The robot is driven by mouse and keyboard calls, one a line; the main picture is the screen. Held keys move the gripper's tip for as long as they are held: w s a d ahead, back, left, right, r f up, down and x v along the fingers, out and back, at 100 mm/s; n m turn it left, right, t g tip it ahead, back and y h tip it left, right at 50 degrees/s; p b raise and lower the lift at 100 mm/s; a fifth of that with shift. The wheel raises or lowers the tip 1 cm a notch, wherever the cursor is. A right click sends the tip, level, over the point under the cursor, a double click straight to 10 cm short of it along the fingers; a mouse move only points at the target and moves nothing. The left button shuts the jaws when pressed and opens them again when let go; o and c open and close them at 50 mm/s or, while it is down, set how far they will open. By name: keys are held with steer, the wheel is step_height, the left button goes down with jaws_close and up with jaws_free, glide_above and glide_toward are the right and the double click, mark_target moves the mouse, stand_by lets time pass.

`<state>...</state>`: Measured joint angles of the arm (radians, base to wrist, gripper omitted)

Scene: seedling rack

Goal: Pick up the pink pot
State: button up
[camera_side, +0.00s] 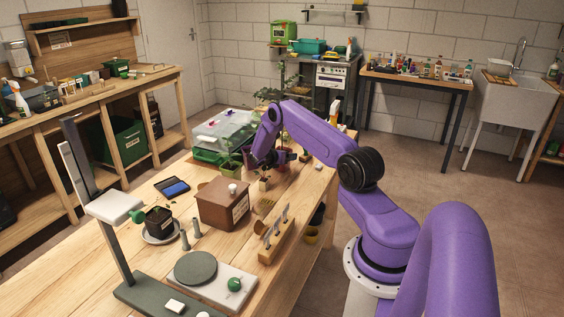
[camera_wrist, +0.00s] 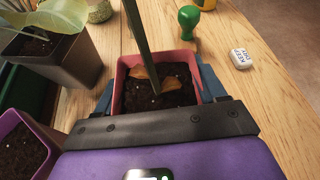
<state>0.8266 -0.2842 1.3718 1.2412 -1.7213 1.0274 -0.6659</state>
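The pink pot (camera_wrist: 190,64) is square, filled with dark soil, with a green stem and two brown leaves. In the wrist view it stands between the two blue-grey fingers of my gripper (camera_wrist: 158,92), one on each side, close to its walls. Whether both fingers press on it cannot be told. Its lower part is hidden by the dark bar of my gripper. In the side view my gripper (camera_side: 268,161) is low at the far part of the bench, with the pink pot (camera_side: 284,157) partly hidden beside it.
A grey pot (camera_wrist: 68,62) with a broad-leaved plant and a purple-pink pot (camera_wrist: 48,135) stand left of the pink pot. A green-handled stamp (camera_wrist: 196,22) and a white labelled block (camera_wrist: 241,58) are to the right. A brown box (camera_side: 222,205) stands nearer on the bench.

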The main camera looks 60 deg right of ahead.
steer(key=shift+r, duration=0.15)
steer(key=shift+r, duration=0.45)
step_height(320, 180, up, 2)
steer(key=shift+r, duration=0.1)
steer(key=s+a+r, duration=0.9)
steer(key=a, duration=0.1)
steer(key=shift+a+r, duration=0.25)
steer(key=shift+r, duration=0.1)
